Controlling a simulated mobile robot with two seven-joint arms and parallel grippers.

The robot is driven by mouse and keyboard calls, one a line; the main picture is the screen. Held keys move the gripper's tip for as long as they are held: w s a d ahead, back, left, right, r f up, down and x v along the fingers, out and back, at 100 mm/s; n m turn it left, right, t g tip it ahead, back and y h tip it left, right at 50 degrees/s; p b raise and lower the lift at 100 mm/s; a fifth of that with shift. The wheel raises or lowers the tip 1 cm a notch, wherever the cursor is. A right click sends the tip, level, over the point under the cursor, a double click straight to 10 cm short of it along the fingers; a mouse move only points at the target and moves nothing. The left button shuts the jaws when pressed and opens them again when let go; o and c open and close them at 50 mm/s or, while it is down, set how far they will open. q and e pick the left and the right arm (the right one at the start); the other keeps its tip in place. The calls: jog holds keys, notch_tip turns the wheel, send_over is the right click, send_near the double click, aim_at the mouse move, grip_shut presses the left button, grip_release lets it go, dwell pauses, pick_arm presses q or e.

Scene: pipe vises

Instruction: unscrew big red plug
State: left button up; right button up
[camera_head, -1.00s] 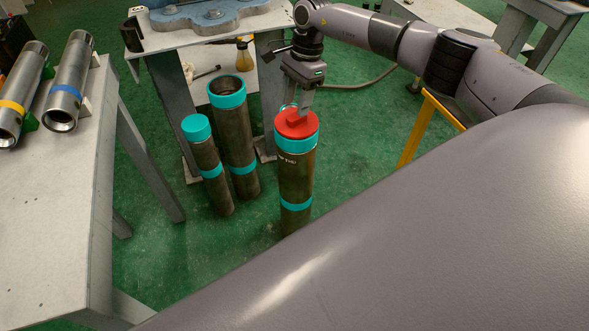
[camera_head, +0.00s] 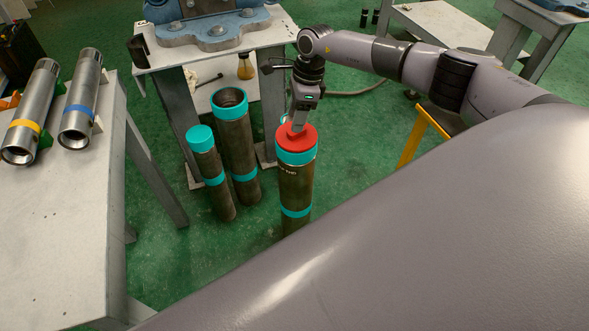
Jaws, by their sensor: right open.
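The big red plug (camera_head: 304,143) sits in the top of an upright dark pipe (camera_head: 295,187) with cyan bands, standing on the green floor. My right gripper (camera_head: 297,127) points down at the middle of the plug from above, with its fingers at the plug's raised part. The gripper is open; its fingers are seen nearly edge-on, and whether they touch the plug cannot be told. My left gripper is not in view.
Two more upright pipes stand left of it: one open-topped (camera_head: 237,145), one cyan-capped (camera_head: 208,172). Behind is a table (camera_head: 205,58) with a blue vise (camera_head: 213,27). A left table (camera_head: 60,230) holds two metal cylinders (camera_head: 80,103). A yellow stand (camera_head: 411,143) is at the right.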

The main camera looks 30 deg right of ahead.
jog(key=shift+r+m+p, duration=0.15)
jog(key=shift+m+p, duration=0.65)
jog(key=shift+m, duration=0.2)
jog(key=m+t+h+p, duration=0.1)
jog(key=m+p, duration=0.3)
jog(key=m, duration=0.1)
jog(key=shift+p, duration=0.3)
jog(key=shift+m+p, duration=0.6)
jog(key=shift+m, duration=0.3)
